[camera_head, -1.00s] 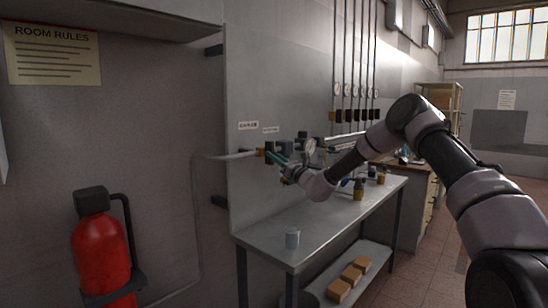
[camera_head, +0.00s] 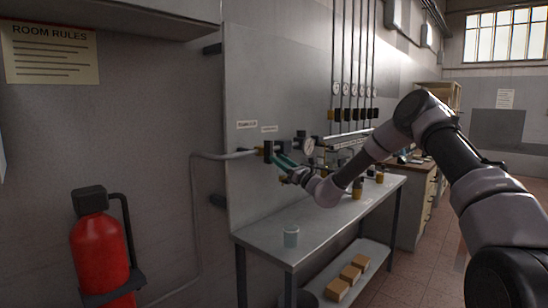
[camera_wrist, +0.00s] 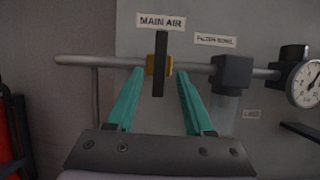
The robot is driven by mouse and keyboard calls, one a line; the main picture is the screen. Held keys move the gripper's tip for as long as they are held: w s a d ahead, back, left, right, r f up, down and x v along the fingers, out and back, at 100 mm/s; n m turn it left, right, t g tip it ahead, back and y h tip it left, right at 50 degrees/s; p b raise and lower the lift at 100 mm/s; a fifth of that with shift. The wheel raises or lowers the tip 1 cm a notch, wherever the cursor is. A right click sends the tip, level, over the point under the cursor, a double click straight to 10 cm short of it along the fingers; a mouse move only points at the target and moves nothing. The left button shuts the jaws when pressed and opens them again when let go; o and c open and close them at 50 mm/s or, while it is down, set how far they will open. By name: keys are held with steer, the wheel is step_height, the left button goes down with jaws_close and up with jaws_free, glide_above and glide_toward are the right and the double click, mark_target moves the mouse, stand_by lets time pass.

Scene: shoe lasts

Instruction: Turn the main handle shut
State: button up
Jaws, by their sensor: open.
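The main handle is a flat black lever (camera_wrist: 160,50) under the "MAIN AIR" label in the wrist view. It stands upright, across the horizontal pipe, in front of a brass valve body (camera_wrist: 151,65). In the head view the handle (camera_head: 268,152) shows as a dark upright bar on the wall. My gripper (camera_wrist: 160,72) is open, with one teal finger on each side of the lever in the picture and gaps to both. In the head view my gripper (camera_head: 279,157) is just right of the handle. Whether the fingertips reach the lever in depth I cannot tell.
Right of the valve are a filter bowl (camera_wrist: 230,90) and a pressure gauge (camera_wrist: 306,84). A red extinguisher (camera_head: 100,245) hangs at the left.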

steer(key=v, duration=0.6)
steer(key=shift+s+d+f, duration=0.2)
steer(key=shift+d+f, duration=0.05)
steer(key=s+a+r+n+g+h, duration=0.1)
steer(key=s+r+n+g, duration=0.4)
steer(key=s+n+g, duration=0.4)
steer(key=s+a+r+n+g+h, duration=0.1)
steer(key=s+r+n+g, duration=0.45)
steer(key=s, duration=0.65)
steer(key=s+d+r+n+t+h, duration=0.2)
steer(key=s+d+h, duration=0.4)
steer(key=s+d, duration=0.5)
steer(key=s+d+r+n+t+h, duration=0.3)
steer(key=s+d+n+t+h, duration=0.2)
steer(key=s+d, duration=0.6)
steer(key=d+t+h, duration=0.1)
steer(key=d+h, duration=0.1)
steer(key=d, duration=0.3)
steer(key=shift+h, duration=0.3)
